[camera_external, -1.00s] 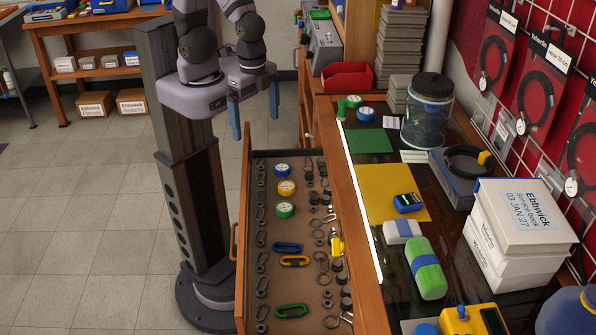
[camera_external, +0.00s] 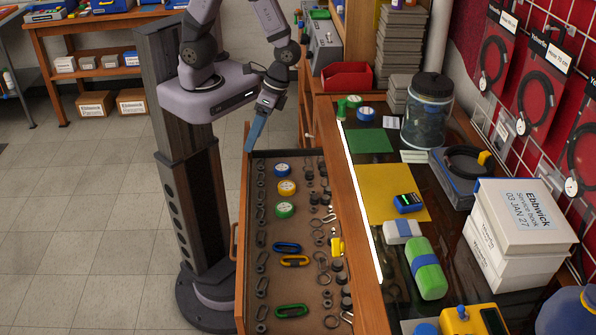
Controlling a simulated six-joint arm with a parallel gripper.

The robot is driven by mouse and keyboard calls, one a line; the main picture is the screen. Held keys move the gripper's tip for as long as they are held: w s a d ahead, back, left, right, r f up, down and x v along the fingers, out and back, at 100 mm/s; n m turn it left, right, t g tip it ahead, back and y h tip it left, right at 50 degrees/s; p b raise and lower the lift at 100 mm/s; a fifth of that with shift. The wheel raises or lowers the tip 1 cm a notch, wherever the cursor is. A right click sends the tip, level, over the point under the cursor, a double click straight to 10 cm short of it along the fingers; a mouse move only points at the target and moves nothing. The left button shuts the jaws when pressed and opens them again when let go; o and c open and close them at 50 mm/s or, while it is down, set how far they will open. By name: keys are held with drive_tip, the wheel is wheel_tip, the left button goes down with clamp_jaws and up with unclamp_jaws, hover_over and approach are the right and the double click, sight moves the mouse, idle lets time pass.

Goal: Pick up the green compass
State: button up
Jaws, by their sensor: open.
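A round green item with a pale face (camera_external: 284,210), which looks like the green compass, lies in the open drawer (camera_external: 262,222). Similar yellow (camera_external: 286,188) and blue (camera_external: 283,170) round items lie behind it in the same column. My gripper (camera_external: 252,138), with blue fingers, is above the drawer's far left corner, up and left of the green item. It is open with nothing seen between the fingers, which overlap in this view.
The drawer also holds several carabiners, rings and small dark parts, with a green carabiner (camera_external: 291,310) near the front. On the bench at right stand a green mat (camera_external: 369,141), a yellow mat (camera_external: 388,180) and a clear jar (camera_external: 427,115).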

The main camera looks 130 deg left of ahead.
wheel_tip(320, 180, down, 9)
drive_tip(key=a+n+t+h+b, duration=0.2)
drive_tip(key=n+t+h, duration=0.3)
drive_tip(key=n, duration=0.6)
drive_tip(key=n+t+y+b, duration=0.1)
drive_tip(key=n+t+b, duration=0.1)
drive_tip(key=n+t, duration=0.85)
hover_over(284, 206)
drive_tip(key=s+a, duration=0.2)
drive_tip(key=s, duration=0.1)
wheel_tip(284, 206, down, 11)
drive_tip(key=n+g, duration=0.2)
drive_tip(key=shift+s+a+f+y+b, duration=0.1)
drive_tip(key=shift+f+y+b, duration=0.05)
drive_tip(key=shift+f+b, duration=0.65)
drive_tip(key=shift+s+a+f+y+b, duration=0.1)
drive_tip(key=shift+f+y+b, duration=0.05)
drive_tip(key=shift+f+b, duration=0.6)
drive_tip(key=shift+f, duration=0.1)
wheel_tip(284, 206, down, 4)
drive_tip(key=b, duration=0.3)
drive_tip(key=shift+d+r+t, duration=0.1)
drive_tip(key=shift+r+t, duration=0.1)
drive_tip(key=shift+t, duration=0.05)
drive_tip(key=shift+b+x, duration=0.35)
drive_tip(key=shift+x, duration=1.1)
drive_tip(key=shift+r, duration=0.15)
drive_tip(key=c, duration=1.2)
